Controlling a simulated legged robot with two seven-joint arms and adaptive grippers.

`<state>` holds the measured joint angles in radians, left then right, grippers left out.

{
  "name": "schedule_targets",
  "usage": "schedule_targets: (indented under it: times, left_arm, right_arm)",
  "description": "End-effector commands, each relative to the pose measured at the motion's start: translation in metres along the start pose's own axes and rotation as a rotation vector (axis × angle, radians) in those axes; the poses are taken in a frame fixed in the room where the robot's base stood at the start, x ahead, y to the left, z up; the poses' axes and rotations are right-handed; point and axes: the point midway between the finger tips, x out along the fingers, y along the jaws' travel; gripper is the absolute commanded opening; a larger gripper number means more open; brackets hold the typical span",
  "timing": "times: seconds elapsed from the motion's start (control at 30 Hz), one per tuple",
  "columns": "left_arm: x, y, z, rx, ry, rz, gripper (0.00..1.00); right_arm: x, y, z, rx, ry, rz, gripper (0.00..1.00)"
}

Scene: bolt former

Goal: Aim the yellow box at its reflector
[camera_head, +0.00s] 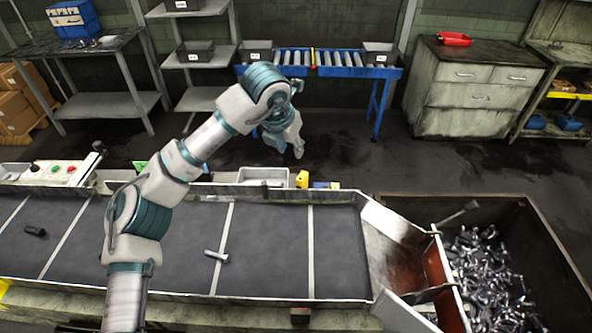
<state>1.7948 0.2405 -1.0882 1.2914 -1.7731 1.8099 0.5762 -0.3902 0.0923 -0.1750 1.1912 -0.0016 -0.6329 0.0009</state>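A small yellow box (302,180) stands at the far edge of the conveyor, right of a pale tray. My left arm comes up from the lower left, and its gripper (288,146) hangs above and beyond the far edge, a little above the yellow box in the picture. The gripper appears apart from the box. Its fingers are small and partly overlapped, so I cannot tell how far they are open. I cannot clearly pick out the reflector. A small dark block (299,314) sits on the conveyor's near side. My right gripper is not in view.
The dark conveyor belt (265,260) carries a silver bolt (216,256) and a black bolt (35,231). A chute (395,262) leads to a bin (549,250) of bolts at right. A button panel (52,172) is at left. Open floor lies beyond.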

Motion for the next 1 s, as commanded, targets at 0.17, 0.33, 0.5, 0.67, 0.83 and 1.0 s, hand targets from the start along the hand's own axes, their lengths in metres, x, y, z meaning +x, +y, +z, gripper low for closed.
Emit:
schedule_targets:
  times: [0.17, 0.33, 0.5, 0.67, 0.83, 1.0]
  left_arm:
    - [0.039, 0.000, 0.000, 0.001, 0.005, -0.004, 0.34]
    - [0.080, -0.001, -0.001, 0.002, 0.005, -0.005, 0.34]
    - [0.118, -0.001, 0.000, 0.001, 0.003, -0.006, 0.34]
    - [0.144, -0.001, 0.000, 0.001, 0.002, -0.005, 0.34]
    - [0.158, -0.001, 0.000, 0.002, 0.000, -0.006, 0.34]
    - [0.161, -0.001, 0.000, 0.003, -0.001, -0.005, 0.34]
  right_arm:
    - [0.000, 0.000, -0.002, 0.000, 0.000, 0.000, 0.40]
    - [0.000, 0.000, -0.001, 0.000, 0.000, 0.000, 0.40]
    - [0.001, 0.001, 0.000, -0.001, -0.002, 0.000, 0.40]
    - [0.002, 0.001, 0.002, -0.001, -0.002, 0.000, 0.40]
    - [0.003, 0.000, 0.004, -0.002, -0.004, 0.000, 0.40]
    - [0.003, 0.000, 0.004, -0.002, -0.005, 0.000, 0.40]
